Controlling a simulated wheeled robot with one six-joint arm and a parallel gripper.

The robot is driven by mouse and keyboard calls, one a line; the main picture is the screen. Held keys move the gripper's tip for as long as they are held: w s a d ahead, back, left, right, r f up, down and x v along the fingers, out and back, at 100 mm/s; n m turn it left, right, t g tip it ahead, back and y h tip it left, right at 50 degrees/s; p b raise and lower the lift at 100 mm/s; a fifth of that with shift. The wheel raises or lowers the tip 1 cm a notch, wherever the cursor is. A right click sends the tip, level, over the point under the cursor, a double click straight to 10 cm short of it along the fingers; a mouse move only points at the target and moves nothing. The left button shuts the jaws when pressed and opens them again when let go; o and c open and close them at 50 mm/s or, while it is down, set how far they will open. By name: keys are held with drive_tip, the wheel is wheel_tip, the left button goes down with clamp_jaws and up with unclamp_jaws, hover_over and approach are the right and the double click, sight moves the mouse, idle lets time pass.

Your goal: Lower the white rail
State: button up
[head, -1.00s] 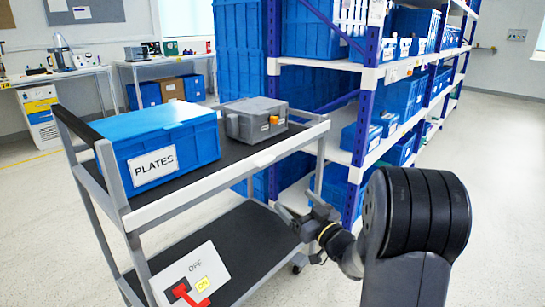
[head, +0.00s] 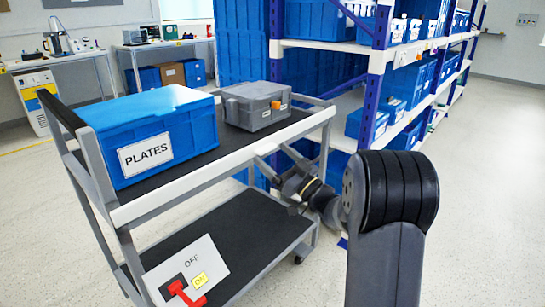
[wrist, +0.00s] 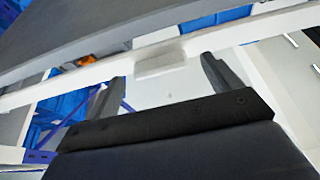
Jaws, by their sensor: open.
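The white rail (head: 190,182) runs along the front edge of the cart's upper shelf in the head view. It crosses the upper part of the wrist view (wrist: 85,74), with a pale block (wrist: 160,60) on it. My gripper (head: 266,160) is just in front of the rail, right of its middle, with its fingers pointing at it. In the wrist view my gripper (wrist: 165,78) is open, its fingers on either side of the pale block. I cannot tell whether they touch the rail.
On the upper shelf stand a blue PLATES bin (head: 150,135) and a grey box (head: 253,105). A panel marked OFF and ON with a red handle (head: 187,292) is at the lower left. A shelving unit (head: 375,70) stands behind. The floor at the right is clear.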

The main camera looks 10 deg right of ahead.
drive_tip(key=shift+w+a+r, duration=0.25)
drive_tip(key=shift+w+a, duration=0.15)
drive_tip(key=shift+w, duration=0.15)
drive_tip(key=shift+c, duration=0.5)
drive_tip(key=c, duration=1.3)
drive_tip(key=shift+f+b, duration=2)
drive_tip(key=shift+f, duration=0.75)
drive_tip(key=o, duration=1.4)
drive_tip(key=shift+s, duration=0.1)
drive_tip(key=p+v, duration=0.1)
drive_tip(key=v, duration=0.9)
drive_tip(key=shift+s+d+p, duration=0.25)
drive_tip(key=shift+p, duration=0.15)
